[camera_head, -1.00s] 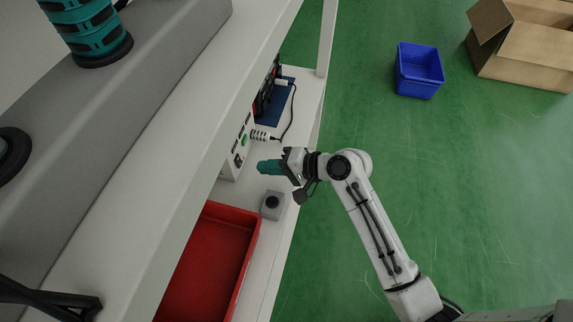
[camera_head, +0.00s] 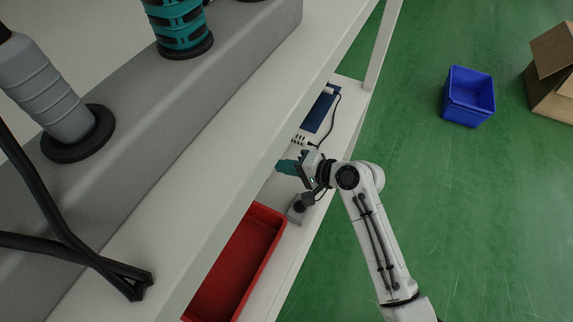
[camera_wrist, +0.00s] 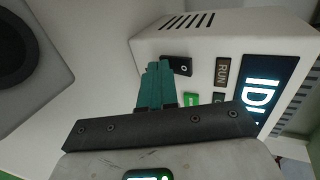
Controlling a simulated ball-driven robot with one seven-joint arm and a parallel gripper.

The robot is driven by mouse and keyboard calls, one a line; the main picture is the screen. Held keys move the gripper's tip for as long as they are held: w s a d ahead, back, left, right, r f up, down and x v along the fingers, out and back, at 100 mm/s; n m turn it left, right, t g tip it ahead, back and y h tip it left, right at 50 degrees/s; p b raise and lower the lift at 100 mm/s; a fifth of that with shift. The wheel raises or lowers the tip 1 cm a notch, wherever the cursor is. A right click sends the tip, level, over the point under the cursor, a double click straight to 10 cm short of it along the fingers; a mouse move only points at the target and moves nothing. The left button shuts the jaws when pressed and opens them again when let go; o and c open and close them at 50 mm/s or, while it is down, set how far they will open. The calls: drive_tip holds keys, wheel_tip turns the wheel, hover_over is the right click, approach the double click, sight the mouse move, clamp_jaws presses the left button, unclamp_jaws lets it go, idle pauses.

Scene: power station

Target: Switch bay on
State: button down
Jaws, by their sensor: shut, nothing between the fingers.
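A white control box (camera_wrist: 215,40) fills the upper right of the wrist view. Its front has a black rocker switch (camera_wrist: 178,65), a RUN label (camera_wrist: 222,72), a green button (camera_wrist: 190,98) and a lit display (camera_wrist: 268,85) with cut-off letters. My gripper (camera_wrist: 157,68) has teal fingers, shut and empty. In the wrist view the tips overlap the left edge of the rocker switch; I cannot tell whether they touch it. In the head view my gripper (camera_head: 286,166) reaches under the upper shelf, which hides most of the control box.
A grey box with a black knob (camera_head: 297,208) stands just below my gripper, beside a red tray (camera_head: 272,252). A cable runs near a blue mat (camera_head: 320,112). The upper shelf edge (camera_head: 240,185) lies close to the gripper. A blue bin (camera_head: 468,97) and cardboard box (camera_head: 553,65) stand on green floor.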

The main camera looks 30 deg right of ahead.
drive_tip(key=shift+r, duration=0.1)
drive_tip(key=shift+r+p, duration=0.85)
drive_tip(key=shift+p, duration=0.1)
